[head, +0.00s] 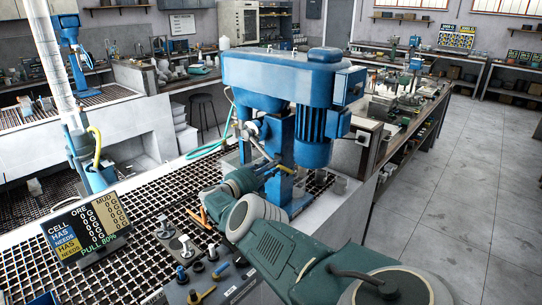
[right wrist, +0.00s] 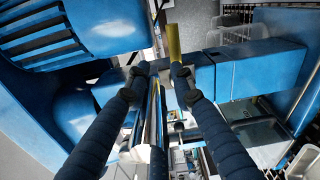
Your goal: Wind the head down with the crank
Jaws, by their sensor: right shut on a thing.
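The blue flotation machine (head: 285,75) stands on the grated bench, its motor head high on a blue column (head: 279,135). The crank (head: 257,143) is a grey arm on the side of the column, with a yellow handle. My right gripper (head: 268,169) reaches in from the lower right and is shut on the crank at its handle end. In the right wrist view, the dark fingers (right wrist: 160,72) close in beside the yellow handle (right wrist: 174,42); the exact contact is partly hidden. My left gripper is not in view.
A display board (head: 86,229) stands at the left of the grating. A green hose (head: 205,150) curves behind the machine. A long side bench (head: 405,130) stands at right, beside open floor (head: 445,190).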

